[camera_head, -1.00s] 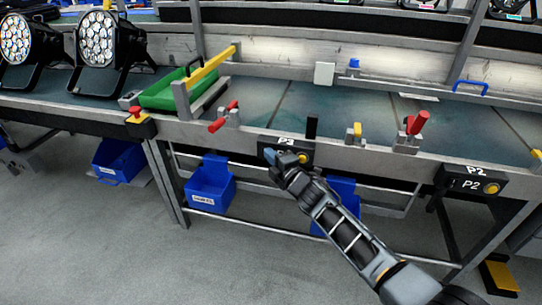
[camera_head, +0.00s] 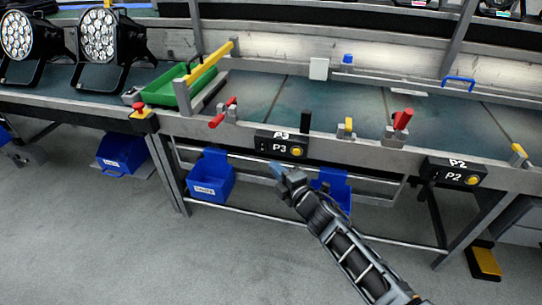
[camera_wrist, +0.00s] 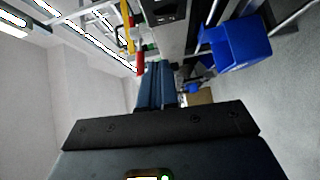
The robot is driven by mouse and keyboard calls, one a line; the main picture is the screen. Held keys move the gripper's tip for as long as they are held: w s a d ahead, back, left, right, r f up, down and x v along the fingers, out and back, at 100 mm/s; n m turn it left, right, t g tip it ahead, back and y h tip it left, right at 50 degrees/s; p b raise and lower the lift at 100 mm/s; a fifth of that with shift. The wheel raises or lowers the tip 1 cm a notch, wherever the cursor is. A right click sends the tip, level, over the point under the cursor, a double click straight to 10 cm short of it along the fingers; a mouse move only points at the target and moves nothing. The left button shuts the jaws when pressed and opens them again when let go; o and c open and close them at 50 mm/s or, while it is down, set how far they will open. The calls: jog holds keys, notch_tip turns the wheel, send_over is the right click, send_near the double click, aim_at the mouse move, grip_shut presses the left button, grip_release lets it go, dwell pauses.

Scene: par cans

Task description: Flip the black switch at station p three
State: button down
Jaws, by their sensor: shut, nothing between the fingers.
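The station P3 box (camera_head: 281,145) is a dark panel on the bench's front rail, with a white P3 label and a round yellow button. A small black switch (camera_head: 263,146) shows at its left end; it is too small to tell which way it is set. My gripper (camera_head: 277,169) is just below the box, apart from it in the head view, with its fingers shut and empty. In the wrist view, the shut blue-grey fingers (camera_wrist: 157,85) point ahead, and a dark box (camera_wrist: 165,11) shows at the top edge.
A P2 box (camera_head: 453,172) is further right on the same rail. Blue bins (camera_head: 210,178) hang below the bench. Red-handled clamps (camera_head: 400,124) and a green tray (camera_head: 172,88) are on the bench. A red emergency button (camera_head: 138,106) is at left. The floor in front is clear.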

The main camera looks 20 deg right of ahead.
jog(key=shift+s+d+r+p, duration=0.1)
jog(key=shift+s+d+p, duration=0.1)
jog(key=shift+s+p, duration=0.75)
jog(key=shift+s+b, duration=0.3)
